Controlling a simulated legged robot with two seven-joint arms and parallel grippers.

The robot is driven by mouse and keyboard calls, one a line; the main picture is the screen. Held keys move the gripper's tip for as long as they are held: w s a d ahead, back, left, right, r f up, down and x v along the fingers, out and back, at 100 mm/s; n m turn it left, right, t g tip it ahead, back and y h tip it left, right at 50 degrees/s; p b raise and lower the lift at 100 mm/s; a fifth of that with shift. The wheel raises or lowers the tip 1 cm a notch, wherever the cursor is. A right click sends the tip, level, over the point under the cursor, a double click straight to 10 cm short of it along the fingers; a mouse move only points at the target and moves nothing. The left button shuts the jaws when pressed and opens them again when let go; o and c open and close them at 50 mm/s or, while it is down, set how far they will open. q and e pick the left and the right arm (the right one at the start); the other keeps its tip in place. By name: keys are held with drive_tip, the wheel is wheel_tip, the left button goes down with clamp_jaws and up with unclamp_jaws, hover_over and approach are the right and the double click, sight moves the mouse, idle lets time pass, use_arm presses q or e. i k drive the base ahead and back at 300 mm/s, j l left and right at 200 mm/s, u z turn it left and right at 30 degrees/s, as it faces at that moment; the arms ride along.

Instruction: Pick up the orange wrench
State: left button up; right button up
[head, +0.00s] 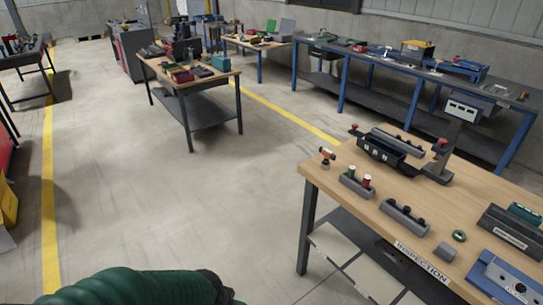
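I cannot make out an orange wrench for certain in the head view. A small orange-red and dark item (327,156) is at the far left corner of the inspection table (325,176), too small to identify. Neither of my grippers can be made out in this view.
The inspection table at right holds grey blocks with pegs (357,185), a dark fixture (388,150) and a blue device (505,278). A second wooden table (165,77) with tools stands farther back. A long blue-legged bench (385,70) lines the wall. The concrete floor between is clear.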

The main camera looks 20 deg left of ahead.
sight(325, 165)
drive_tip(key=z, duration=1.8)
drive_tip(key=u, duration=1.9)
drive_tip(key=i+j+z, duration=0.1)
drive_tip(key=i+j, duration=0.6)
drive_tip(key=i, duration=0.15)
